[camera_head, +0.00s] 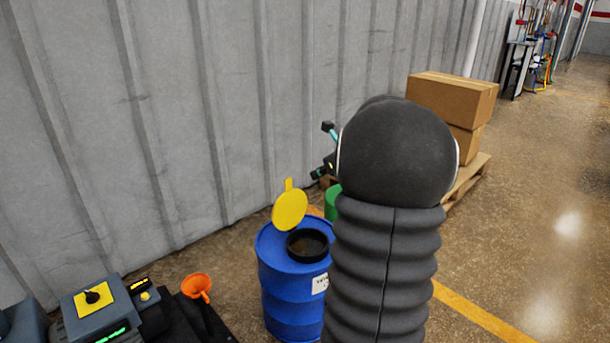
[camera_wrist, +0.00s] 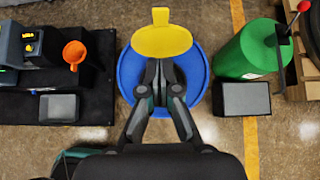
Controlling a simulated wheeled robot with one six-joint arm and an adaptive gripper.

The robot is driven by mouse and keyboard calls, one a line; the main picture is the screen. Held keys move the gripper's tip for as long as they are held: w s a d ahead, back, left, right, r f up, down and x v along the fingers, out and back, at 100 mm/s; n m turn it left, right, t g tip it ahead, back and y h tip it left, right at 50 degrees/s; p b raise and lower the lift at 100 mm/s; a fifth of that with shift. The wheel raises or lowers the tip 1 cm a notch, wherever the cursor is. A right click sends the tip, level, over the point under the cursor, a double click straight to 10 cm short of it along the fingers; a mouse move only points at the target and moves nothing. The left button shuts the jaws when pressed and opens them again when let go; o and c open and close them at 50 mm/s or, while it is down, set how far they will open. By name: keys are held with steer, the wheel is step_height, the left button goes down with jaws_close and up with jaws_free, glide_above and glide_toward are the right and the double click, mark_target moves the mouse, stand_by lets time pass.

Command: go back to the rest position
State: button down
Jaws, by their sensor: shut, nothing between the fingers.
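My gripper (camera_wrist: 163,68) shows in the wrist view, pointing down over a blue drum (camera_wrist: 135,85). Its fingers are together with nothing between them. The gap between fingertips and drum is hard to judge. A yellow flap lid (camera_wrist: 160,41) lies just beyond the fingertips in that view. In the head view the blue drum (camera_head: 285,290) stands upright on the floor. Its yellow lid (camera_head: 290,210) is raised, and a round black-rimmed opening (camera_head: 308,245) shows on top. My dark arm covers the drum's right edge in the head view.
A control box with a yellow-plated knob (camera_head: 93,297) and an orange funnel (camera_head: 197,287) are at lower left. A green canister (camera_wrist: 245,52) stands right of the drum in the wrist view. Cardboard boxes (camera_head: 452,97) sit on a pallet behind. Open floor lies at right.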

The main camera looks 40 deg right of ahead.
steer(key=shift+s+r, duration=0.15)
steer(key=s+a+f+n+g, duration=0.4)
steer(key=s+a+f+n, duration=0.35)
steer(key=n, duration=0.65)
steer(key=s+a+r+n, duration=0.2)
steer(key=s+a+n, duration=0.4)
steer(key=a, duration=0.3)
steer(key=s+a+r+n, duration=0.2)
steer(key=s+a+n, duration=0.4)
steer(key=a+n, duration=0.2)
steer(key=s+a+r+n, duration=0.2)
steer(key=s+a+n, duration=0.4)
steer(key=a, duration=0.6)
steer(key=shift+r+n+h, duration=0.3)
steer(key=shift+n+h, duration=0.1)
steer(key=shift+n, duration=0.1)
steer(key=shift+a, duration=0.15)
